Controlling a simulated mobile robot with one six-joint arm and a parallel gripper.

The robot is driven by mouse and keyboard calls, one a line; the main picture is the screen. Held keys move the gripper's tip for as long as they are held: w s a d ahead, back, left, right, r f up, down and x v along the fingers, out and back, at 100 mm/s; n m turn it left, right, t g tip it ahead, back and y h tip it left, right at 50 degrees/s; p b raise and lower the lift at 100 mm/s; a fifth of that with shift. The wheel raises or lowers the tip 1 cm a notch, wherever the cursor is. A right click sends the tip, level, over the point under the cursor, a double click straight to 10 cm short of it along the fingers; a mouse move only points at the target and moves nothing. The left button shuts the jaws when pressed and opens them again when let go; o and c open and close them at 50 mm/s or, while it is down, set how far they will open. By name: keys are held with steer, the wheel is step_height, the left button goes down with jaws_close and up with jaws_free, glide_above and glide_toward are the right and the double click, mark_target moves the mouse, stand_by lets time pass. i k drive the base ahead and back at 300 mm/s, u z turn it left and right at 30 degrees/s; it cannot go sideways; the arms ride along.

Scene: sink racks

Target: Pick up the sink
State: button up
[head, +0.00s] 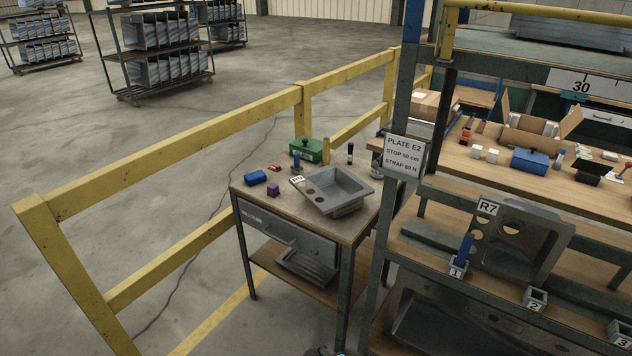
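A grey metal sink (337,189) with a small white label and round holes in its flat left part lies on a small wooden-topped table. Its bowl is on the right side. Another grey sink (528,243) stands tilted upright in the rack on the right, beside a tag reading R7, with a blue upright piece at its left. A further grey sink-like part (307,264) is on the small table's lower shelf, partly hidden. My gripper is not in view; a small dark shape at the bottom edge is too cut off to identify.
The small table (258,207) also holds a green box (307,150), a blue roll (255,178), a purple block (273,189) and a dark bottle (350,154). A yellow railing (200,133) runs behind and left. A rack post (392,200) stands close on the right.

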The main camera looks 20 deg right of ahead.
mark_target(333, 190)
steer(key=u, duration=0.05)
steer(key=i, duration=1.25)
steer(key=z, duration=1.3)
steer(key=k, duration=0.1)
steer(key=u, duration=3)
steer(key=k, duration=0.8)
